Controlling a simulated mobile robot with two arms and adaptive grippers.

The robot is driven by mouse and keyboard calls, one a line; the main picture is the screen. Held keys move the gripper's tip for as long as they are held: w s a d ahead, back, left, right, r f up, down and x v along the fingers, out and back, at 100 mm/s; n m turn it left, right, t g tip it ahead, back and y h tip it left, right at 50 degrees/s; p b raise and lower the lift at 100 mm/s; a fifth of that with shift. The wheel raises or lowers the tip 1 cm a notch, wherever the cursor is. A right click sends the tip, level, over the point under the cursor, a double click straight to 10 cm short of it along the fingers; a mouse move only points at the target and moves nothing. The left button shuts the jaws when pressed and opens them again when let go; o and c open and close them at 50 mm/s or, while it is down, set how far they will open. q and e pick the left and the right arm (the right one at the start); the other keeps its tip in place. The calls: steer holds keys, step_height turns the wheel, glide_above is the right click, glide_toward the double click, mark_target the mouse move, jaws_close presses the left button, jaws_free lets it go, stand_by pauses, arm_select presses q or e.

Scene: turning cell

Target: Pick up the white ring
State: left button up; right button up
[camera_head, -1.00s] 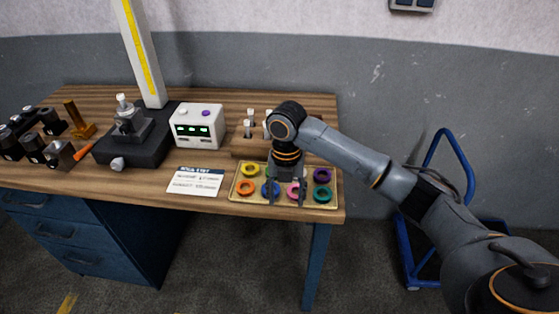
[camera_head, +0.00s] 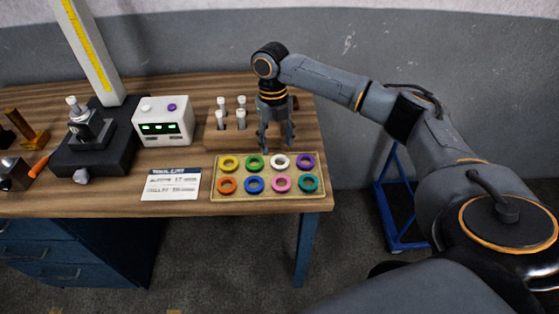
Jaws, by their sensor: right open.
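The white ring (camera_head: 280,161) lies in the back row of a shallow tan tray (camera_head: 268,198), between a green ring (camera_head: 255,162) and a purple ring (camera_head: 305,161). My right gripper (camera_head: 276,147) points down, open and empty, just behind and above the tray's back edge. Its fingertips are close to the white ring but do not enclose it. The white ring is fully visible. My left gripper is not in view.
Yellow, orange, blue, pink and teal (camera_head: 308,183) rings share the tray. Behind stands a wooden block with several white-topped pegs (camera_head: 241,113). A white box with a green display (camera_head: 163,122) and a printed card (camera_head: 171,185) are left of the tray.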

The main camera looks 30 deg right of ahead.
mark_target(280, 166)
steer(key=shift+s+f+p, duration=0.3)
steer(key=shift+f+p, duration=0.15)
steer(key=shift+f, duration=0.15)
steer(key=f, duration=0.2)
steer(key=f+p, duration=0.1)
steer(key=shift+s+d+f, duration=0.1)
steer(key=shift+s+f, duration=0.1)
steer(key=shift+s, duration=0.1)
steer(key=shift+f, duration=0.4)
steer(key=c, duration=0.6)
